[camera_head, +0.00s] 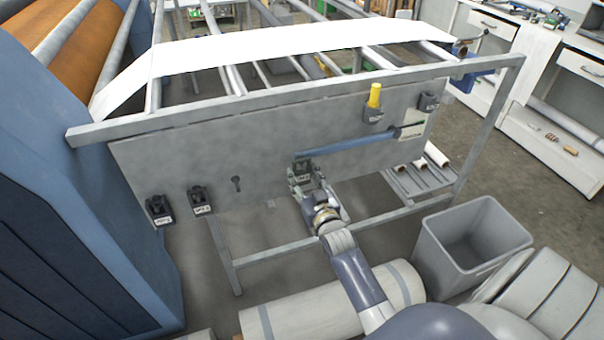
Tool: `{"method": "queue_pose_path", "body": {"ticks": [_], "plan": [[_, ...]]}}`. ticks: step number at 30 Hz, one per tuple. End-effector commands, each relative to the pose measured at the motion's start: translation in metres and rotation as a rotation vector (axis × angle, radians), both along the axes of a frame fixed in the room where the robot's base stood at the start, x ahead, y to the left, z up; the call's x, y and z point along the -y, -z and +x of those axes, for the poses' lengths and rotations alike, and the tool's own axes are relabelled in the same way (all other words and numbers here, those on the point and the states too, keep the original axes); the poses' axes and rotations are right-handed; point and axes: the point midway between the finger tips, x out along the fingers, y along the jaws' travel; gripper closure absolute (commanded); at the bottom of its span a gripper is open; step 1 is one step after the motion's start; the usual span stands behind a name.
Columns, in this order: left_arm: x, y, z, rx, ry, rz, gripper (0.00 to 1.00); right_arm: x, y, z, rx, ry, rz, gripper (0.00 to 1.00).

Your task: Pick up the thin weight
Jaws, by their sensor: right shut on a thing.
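A long slim blue bar (350,143), which I take to be the thin weight, lies across the front of the grey panel, rising slightly to the right. Its right end meets a dark mount beside a pale label. Its left end is at the fingertips of my right gripper (304,166), which is shut on it. The gripper hides that end and part of what is behind it, including a small labelled part. I cannot tell whether the bar is clear of the panel. My left gripper is not in view.
The panel (160,160) carries black labelled holders (200,200) at lower left and a yellow cylinder (374,96) at upper right. A white sheet (280,45) covers the rails above. A blue machine fills the left.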

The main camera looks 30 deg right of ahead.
Motion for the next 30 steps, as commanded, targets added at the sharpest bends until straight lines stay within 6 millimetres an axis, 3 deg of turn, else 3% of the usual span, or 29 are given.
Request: {"method": "queue_pose_path", "body": {"ticks": [16,23,30], "plan": [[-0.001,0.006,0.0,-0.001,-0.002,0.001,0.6,-0.001,-0.015,-0.003,0.001,0.0,-0.001,0.87],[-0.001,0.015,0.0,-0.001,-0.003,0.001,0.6,-0.01,-0.012,-0.045,-0.001,0.0,-0.001,0.87],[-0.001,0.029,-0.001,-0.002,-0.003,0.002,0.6,-0.025,-0.012,-0.108,-0.002,0.001,0.0,0.87]]}}
